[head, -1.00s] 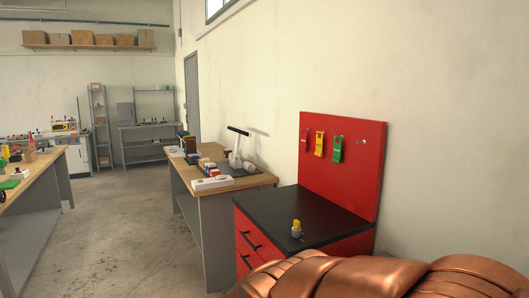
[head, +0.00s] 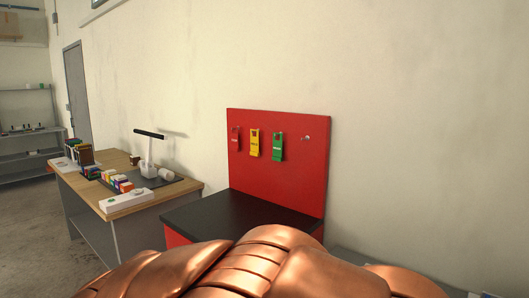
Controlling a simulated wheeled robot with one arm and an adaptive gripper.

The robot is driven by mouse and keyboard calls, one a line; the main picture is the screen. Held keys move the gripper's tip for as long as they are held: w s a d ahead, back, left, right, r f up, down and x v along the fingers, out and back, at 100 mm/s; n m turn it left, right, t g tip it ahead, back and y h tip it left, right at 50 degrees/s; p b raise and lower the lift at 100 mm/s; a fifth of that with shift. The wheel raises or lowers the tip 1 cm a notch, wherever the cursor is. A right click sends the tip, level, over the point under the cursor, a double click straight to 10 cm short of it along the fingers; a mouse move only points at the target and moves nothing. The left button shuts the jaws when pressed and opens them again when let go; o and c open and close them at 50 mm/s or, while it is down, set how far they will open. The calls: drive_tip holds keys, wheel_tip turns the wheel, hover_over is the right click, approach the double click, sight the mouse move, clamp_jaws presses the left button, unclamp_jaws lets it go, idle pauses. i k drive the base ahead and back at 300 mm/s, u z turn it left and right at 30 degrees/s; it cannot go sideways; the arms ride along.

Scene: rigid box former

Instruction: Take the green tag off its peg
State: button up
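The green tag (head: 277,147) hangs on a red upright board (head: 305,180), to the right of a yellow tag (head: 254,143) and a red tag (head: 235,139). An empty-looking peg (head: 306,138) sticks out to the right of the green tag. The peg behind the green tag is too small to make out. My gripper is not in view. Copper-coloured parts of my own body fill the bottom of the head view and hide the front of the cabinet.
The board stands at the back of a red cabinet with a black top (head: 215,215). Grey floor shows at far left.

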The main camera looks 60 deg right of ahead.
sight(277, 144)
drive_tip(key=z, duration=0.65)
drive_tip(key=i, duration=0.75)
drive_tip(key=z, duration=0.9)
